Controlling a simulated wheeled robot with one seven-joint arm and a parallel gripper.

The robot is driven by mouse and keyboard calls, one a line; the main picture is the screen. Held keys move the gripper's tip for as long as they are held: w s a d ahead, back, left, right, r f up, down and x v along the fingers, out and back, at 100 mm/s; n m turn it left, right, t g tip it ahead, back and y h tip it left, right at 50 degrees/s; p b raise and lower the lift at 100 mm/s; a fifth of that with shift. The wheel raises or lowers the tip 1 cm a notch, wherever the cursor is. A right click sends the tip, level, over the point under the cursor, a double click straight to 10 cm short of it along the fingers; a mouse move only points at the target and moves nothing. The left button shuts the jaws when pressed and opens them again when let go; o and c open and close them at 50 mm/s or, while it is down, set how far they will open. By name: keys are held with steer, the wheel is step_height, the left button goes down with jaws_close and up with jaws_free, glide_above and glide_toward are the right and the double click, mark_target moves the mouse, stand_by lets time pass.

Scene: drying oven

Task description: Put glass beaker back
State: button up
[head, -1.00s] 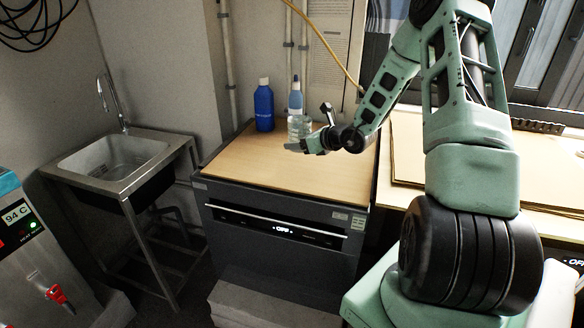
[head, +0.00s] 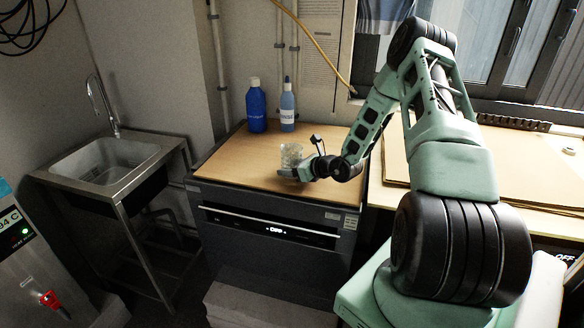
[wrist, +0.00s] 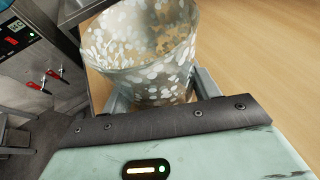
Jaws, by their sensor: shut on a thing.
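The clear glass beaker (head: 291,155) is at the front part of the wooden top of the dark oven cabinet (head: 268,215) in the head view. It stands upright, with its open rim up. In the wrist view the speckled glass of the beaker (wrist: 145,48) fills the upper middle. My gripper (head: 289,172) reaches in from the right, low on the beaker. In the wrist view the fingers of my gripper (wrist: 160,88) are shut on the beaker, one on each side. I cannot tell whether its base touches the wooden top.
A dark blue bottle (head: 256,106) and a lighter blue bottle (head: 287,108) stand at the back of the wooden top. A metal sink (head: 105,160) is to the left. Flat boards (head: 535,185) lie on the bench at right. The top's left part is clear.

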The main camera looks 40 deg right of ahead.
steer(key=shift+f, duration=0.15)
steer(key=o, duration=1.1)
